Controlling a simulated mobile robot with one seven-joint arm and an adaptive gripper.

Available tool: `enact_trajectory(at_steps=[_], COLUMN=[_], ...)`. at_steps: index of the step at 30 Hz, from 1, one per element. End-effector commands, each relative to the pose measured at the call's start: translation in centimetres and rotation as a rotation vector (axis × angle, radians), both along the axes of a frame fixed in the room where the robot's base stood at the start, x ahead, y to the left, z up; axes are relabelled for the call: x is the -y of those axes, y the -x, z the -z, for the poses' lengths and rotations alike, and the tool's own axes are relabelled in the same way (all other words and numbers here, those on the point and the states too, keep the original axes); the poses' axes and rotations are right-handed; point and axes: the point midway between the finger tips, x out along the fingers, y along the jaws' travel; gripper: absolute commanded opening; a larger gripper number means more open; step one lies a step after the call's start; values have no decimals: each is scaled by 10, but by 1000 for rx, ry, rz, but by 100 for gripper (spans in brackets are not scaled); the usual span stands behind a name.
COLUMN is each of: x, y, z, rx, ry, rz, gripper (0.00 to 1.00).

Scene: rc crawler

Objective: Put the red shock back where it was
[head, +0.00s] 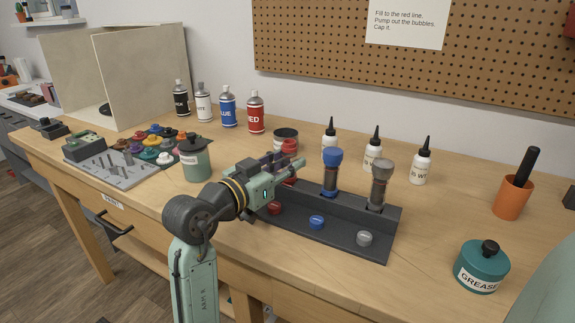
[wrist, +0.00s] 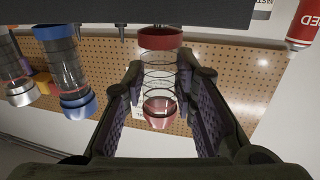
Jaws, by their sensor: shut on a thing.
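My gripper (head: 284,172) is shut on the red shock, at the left end of a dark grey rack (head: 340,208). In the wrist view the red shock (wrist: 160,75) is between my fingers (wrist: 160,92), with a clear body, dark coil and red ends. One red end meets the edge of the rack in that picture; I cannot tell whether it is seated. In the head view my gripper mostly hides it. The blue shock (head: 331,172) and the grey shock (head: 379,186) stand upright in the rack; both also show in the wrist view.
Red (head: 274,208), blue (head: 316,222) and grey (head: 364,238) caps lie along the rack's front. White dropper bottles (head: 420,167) stand behind it. A grease jar (head: 481,268) and an orange cup (head: 512,198) are at right. A green-grey pot (head: 195,160) is left of my gripper.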

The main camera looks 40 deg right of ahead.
Motion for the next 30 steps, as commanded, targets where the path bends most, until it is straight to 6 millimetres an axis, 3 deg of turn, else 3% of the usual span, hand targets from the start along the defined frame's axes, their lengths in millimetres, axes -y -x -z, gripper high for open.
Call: enact_trajectory(at_steps=[5, 6, 14, 25, 30], x=[0, 0, 0, 0, -27], y=[0, 0, 0, 0, 3], z=[5, 3, 3, -3, 2], rx=[0, 0, 0, 0, 1], ry=[1, 0, 0, 0, 2], rz=[0, 0, 0, 0, -5], gripper=[0, 28, 46, 46, 46])
